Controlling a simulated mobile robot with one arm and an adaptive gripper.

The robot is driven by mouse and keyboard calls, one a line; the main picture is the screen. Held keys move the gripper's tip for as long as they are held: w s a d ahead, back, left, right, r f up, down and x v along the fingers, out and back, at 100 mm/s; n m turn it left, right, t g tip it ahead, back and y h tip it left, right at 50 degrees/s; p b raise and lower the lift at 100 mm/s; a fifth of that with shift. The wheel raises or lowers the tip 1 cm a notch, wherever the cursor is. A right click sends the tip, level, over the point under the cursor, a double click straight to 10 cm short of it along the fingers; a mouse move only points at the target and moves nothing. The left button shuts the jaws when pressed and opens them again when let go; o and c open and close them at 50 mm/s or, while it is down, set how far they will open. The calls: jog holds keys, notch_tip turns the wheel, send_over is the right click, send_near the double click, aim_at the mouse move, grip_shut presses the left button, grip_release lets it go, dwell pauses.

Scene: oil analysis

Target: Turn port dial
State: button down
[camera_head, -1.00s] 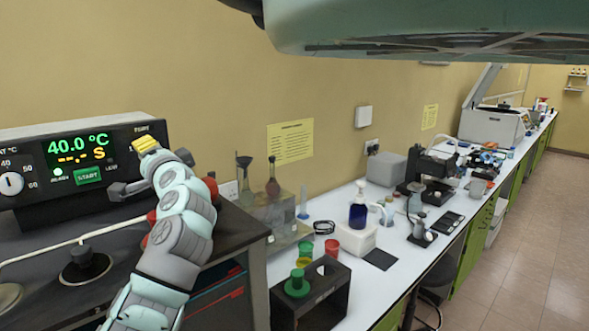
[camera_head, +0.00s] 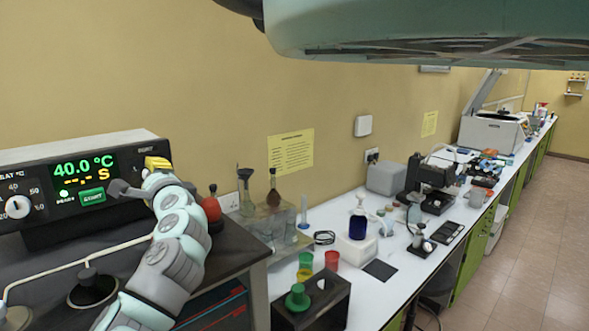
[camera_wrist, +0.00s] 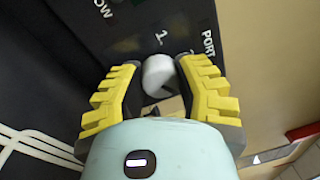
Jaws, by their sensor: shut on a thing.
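The port dial (camera_wrist: 158,72) is a small light grey knob on the dark front panel, just under the numeral 1 and beside the word PORT in the wrist view. My gripper (camera_wrist: 158,82) has its two yellow-padded fingers on either side of the knob and is shut on it. In the head view my gripper (camera_head: 157,164) reaches the right end of the instrument panel (camera_head: 150,148), and the dial is hidden behind it. The green display (camera_head: 85,172) reads 40.0 °C above a line of dashes and an S.
Flasks (camera_head: 272,198) and a black rack (camera_head: 312,308) are farther right. A white bench (camera_head: 400,258) with lab equipment runs to the back.

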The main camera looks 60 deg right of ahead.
jog(key=shift+f, duration=0.2)
jog(key=c, duration=1.1)
grip_release()
jog(key=o, duration=0.5)
jog(key=shift+r, duration=0.15)
jog(key=shift+o, duration=0.2)
jog(key=v, duration=0.7)
jog(key=shift+s, duration=0.3)
